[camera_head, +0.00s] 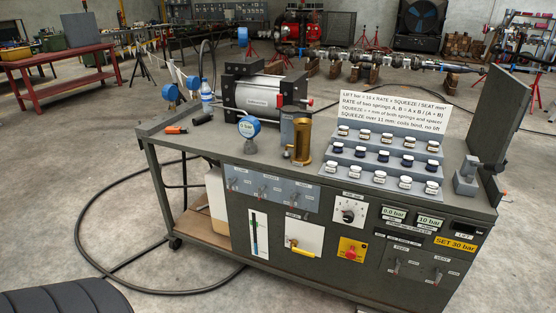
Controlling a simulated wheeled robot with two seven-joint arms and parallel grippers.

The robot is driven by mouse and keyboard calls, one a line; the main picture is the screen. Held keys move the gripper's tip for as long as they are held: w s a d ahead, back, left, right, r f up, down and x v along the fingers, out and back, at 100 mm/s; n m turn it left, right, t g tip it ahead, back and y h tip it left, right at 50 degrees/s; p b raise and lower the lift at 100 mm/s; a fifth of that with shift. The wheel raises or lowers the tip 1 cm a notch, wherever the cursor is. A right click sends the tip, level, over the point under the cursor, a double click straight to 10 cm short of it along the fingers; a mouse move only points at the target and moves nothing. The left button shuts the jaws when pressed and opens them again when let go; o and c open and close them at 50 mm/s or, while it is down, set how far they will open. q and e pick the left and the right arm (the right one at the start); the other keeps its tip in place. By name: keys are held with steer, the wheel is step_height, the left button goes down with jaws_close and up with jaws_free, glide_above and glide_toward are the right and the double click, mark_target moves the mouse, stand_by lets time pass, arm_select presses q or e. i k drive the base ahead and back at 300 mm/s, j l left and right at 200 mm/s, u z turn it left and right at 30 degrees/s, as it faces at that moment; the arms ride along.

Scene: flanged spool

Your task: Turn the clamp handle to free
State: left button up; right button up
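A grey test bench (190,150) fills the middle of the head view. No part is readably labelled as the clamp handle, so I cannot tell which it is. A small red-tipped lever (309,102) sticks out at the right of the grey cylinder (258,100), beside a brass cylinder (301,142). On the front panel are a yellow lever (303,251), a red knob on a yellow plate (351,250) and a round dial (348,212). A grey fixture (466,176) stands at the right end of the bench top. Neither of my grippers shows.
A stepped grey rack (385,165) holds several small jars. A white sign (392,108) stands behind it. A black hose (85,205) loops over the floor.

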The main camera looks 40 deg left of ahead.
mark_target(231, 182)
steer(key=u, duration=1.55)
steer(key=i+l+z, duration=0.3)
steer(key=z, duration=0.15)
steer(key=i, duration=0.1)
